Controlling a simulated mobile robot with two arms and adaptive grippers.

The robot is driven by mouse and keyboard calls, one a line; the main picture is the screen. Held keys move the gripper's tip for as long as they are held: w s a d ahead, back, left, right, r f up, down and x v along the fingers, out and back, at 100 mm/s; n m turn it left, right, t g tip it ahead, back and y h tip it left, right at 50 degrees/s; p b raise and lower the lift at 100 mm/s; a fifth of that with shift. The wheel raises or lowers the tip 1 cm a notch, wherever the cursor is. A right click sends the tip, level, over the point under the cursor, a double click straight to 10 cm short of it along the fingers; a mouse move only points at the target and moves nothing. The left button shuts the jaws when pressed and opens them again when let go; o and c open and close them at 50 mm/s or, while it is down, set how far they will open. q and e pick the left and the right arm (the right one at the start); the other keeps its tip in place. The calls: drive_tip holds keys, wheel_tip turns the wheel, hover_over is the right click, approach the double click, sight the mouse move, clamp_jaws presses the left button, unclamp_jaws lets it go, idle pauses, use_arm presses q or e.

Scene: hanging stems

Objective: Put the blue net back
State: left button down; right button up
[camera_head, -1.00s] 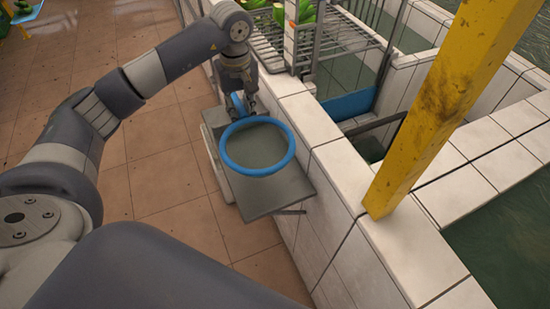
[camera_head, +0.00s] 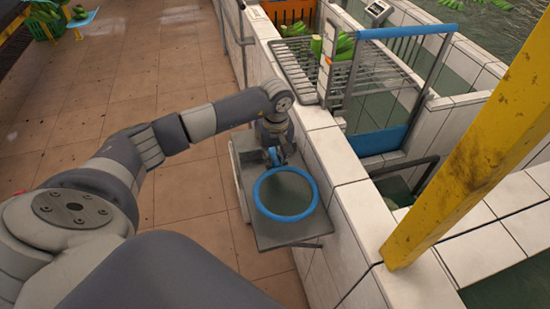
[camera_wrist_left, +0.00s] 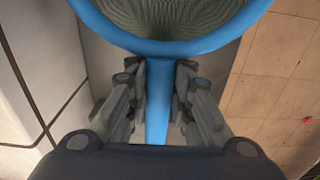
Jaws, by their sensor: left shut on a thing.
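The blue net (camera_head: 261,205) has a round blue hoop with mesh inside and a short blue handle. In the head view its hoop lies over a grey shelf (camera_head: 286,238) fixed beside the tiled wall; I cannot tell whether it touches the shelf. My left gripper (camera_head: 277,158) is at the far end of the shelf, shut on the net's handle. In the left wrist view the gripper (camera_wrist_left: 158,105) has its fingers on both sides of the blue handle, with the hoop (camera_wrist_left: 165,47) and mesh ahead. My right gripper is not in view.
A white tiled wall (camera_head: 340,165) runs along the shelf's right side. A yellow post (camera_head: 470,140) stands at the right. A metal rack (camera_head: 300,65) with green bananas stands behind, near water basins. Tiled floor (camera_head: 130,100) is open at the left.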

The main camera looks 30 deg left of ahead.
use_arm(q)
drive_tip(key=c, duration=1.4)
unclamp_jaws()
drive_tip(key=shift+r, duration=0.25)
drive_tip(key=shift+s+d+r+b, duration=0.1)
drive_tip(key=shift+r+b, duration=0.6)
drive_tip(key=shift+r, duration=2.25)
drive_tip(key=shift+d+r+b, duration=0.1)
drive_tip(key=shift+r+b, duration=0.6)
drive_tip(key=shift+r, duration=2.2)
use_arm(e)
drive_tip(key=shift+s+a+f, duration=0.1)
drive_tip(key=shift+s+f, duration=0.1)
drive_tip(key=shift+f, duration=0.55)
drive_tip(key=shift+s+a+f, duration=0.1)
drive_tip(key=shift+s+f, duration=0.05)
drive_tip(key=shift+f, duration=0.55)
